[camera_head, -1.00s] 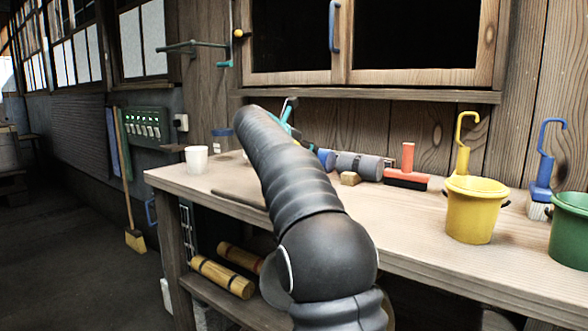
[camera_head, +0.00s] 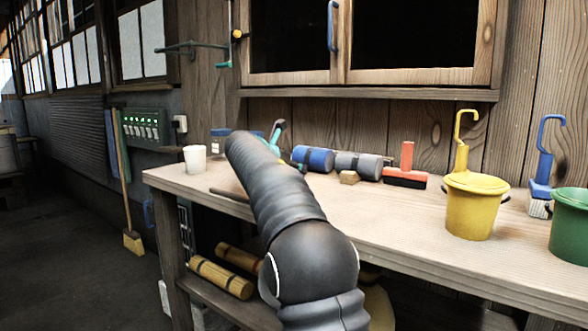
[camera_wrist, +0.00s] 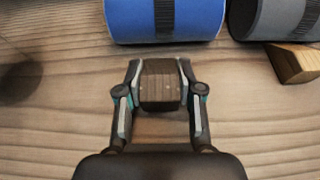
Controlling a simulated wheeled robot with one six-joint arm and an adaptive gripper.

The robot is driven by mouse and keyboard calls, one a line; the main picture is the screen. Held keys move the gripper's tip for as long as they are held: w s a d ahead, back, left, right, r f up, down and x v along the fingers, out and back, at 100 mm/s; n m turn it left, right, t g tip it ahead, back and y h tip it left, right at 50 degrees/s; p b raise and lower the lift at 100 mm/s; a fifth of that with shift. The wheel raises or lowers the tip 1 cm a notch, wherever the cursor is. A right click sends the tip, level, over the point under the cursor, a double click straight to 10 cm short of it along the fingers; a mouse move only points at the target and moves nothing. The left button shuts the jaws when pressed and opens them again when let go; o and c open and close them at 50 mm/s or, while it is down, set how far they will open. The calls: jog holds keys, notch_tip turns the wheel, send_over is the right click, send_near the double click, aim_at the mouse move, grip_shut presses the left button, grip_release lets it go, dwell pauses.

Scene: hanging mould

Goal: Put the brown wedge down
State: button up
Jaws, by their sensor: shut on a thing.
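The brown wedge (camera_wrist: 160,84) is between the fingers of my gripper (camera_wrist: 160,88) in the wrist view, with both fingers closed against its sides. It is over the wooden bench top, just in front of a blue roll (camera_wrist: 165,18). I cannot tell whether its underside touches the bench. In the head view my arm hides the wedge and most of my gripper.
A grey roll (camera_head: 358,165) lies right of the blue roll, with a light wooden wedge (camera_head: 349,177) at its front. A red brush (camera_head: 406,168), yellow bucket (camera_head: 473,208) and green bucket (camera_head: 571,228) stand farther right. A white cup (camera_head: 195,159) stands at the left end.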

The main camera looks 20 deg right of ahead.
jog(key=shift+f, duration=0.15)
jog(key=o, duration=1)
jog(key=shift+r, duration=0.25)
jog(key=v, duration=1.2)
jog(key=shift+f, duration=0.1)
